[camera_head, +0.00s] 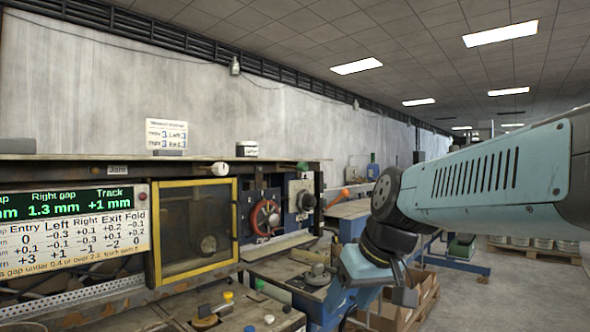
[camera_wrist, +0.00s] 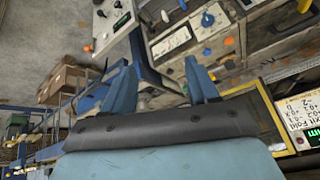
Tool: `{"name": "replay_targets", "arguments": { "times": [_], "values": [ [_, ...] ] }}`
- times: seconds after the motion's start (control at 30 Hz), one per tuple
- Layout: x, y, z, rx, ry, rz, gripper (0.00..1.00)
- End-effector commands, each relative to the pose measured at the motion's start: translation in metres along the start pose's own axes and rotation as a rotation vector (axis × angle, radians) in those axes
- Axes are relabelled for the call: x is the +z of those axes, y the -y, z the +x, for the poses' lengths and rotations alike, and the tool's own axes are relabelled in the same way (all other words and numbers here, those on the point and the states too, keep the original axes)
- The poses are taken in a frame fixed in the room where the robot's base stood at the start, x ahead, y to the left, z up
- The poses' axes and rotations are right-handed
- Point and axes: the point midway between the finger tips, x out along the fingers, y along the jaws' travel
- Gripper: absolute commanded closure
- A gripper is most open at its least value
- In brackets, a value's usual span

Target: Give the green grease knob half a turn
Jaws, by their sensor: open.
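A small dark green knob (camera_head: 302,166) shows at the right end of the machine's top ledge in the head view. Another small green knob-like part (camera_head: 260,284) is low on the bench, near a yellow knob (camera_head: 228,296). I cannot tell from the labels which is the grease knob. My gripper (camera_wrist: 163,52) is open and empty in the wrist view, its blue fingers spread above the bench and apart from any knob. In the head view my arm comes in from the right, with the hand low, right of the bench. I cannot pick out a green knob in the wrist view.
A yellow-framed window (camera_head: 157,240) stands beside the gap display (camera_head: 70,203). A white knob (camera_head: 220,169) sits on the ledge. A red ring handwheel (camera_head: 265,217) is right of the window. Cardboard boxes (camera_head: 420,290) stand on the right. Open floor lies beyond them.

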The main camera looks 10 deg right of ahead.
Motion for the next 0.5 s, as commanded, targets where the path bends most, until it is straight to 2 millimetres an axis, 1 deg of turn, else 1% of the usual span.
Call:
{"name": "replay_targets", "arguments": {
  "times": [0.03,0.17,0.2,0.27,0.3,0.37,0.4,0.47,0.5],
  "values": [
    [-0.022,0.001,0.001,-0.048,-0.013,-0.019,0.41],
    [-0.081,0.005,-0.001,-0.181,-0.098,-0.102,0.41],
    [-0.099,0.004,-0.002,-0.218,-0.135,-0.129,0.41],
    [-0.129,0.001,-0.004,-0.267,-0.198,-0.169,0.41],
    [-0.148,-0.003,-0.006,-0.295,-0.246,-0.194,0.41],
    [-0.178,-0.011,-0.009,-0.331,-0.324,-0.234,0.41],
    [-0.198,-0.018,-0.013,-0.348,-0.383,-0.26,0.41],
    [-0.227,-0.031,-0.018,-0.367,-0.475,-0.299,0.41],
    [-0.246,-0.041,-0.021,-0.373,-0.539,-0.323,0.41]
  ]
}}
